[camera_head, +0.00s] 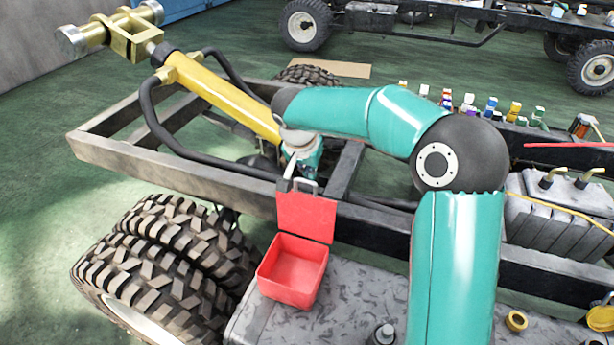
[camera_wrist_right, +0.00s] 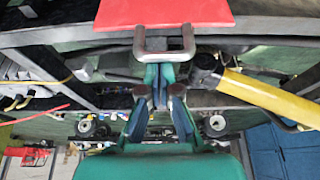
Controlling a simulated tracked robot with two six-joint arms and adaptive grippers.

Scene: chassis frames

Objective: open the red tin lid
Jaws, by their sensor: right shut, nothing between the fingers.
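The red tin (camera_head: 292,272) stands on a grey speckled surface in the head view, empty inside as far as I can see. Its red lid (camera_head: 306,216) stands upright at the tin's far edge, so the tin is open. The lid's metal handle (camera_head: 305,185) points up; in the wrist view the lid (camera_wrist_right: 165,12) and handle (camera_wrist_right: 165,54) show at the top. My right gripper (camera_head: 289,180) is at the lid's top edge, shut and empty. In the wrist view its fingertips (camera_wrist_right: 159,72) meet by the handle; contact is unclear. My left gripper is not in view.
A dark chassis rail (camera_head: 375,222) runs behind the tin. A yellow cylinder (camera_head: 220,97) lies behind my right gripper. Large tyres (camera_head: 165,262) are left of the tin. Small bottles (camera_head: 490,106) and a grey battery-like box (camera_head: 560,215) are at right.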

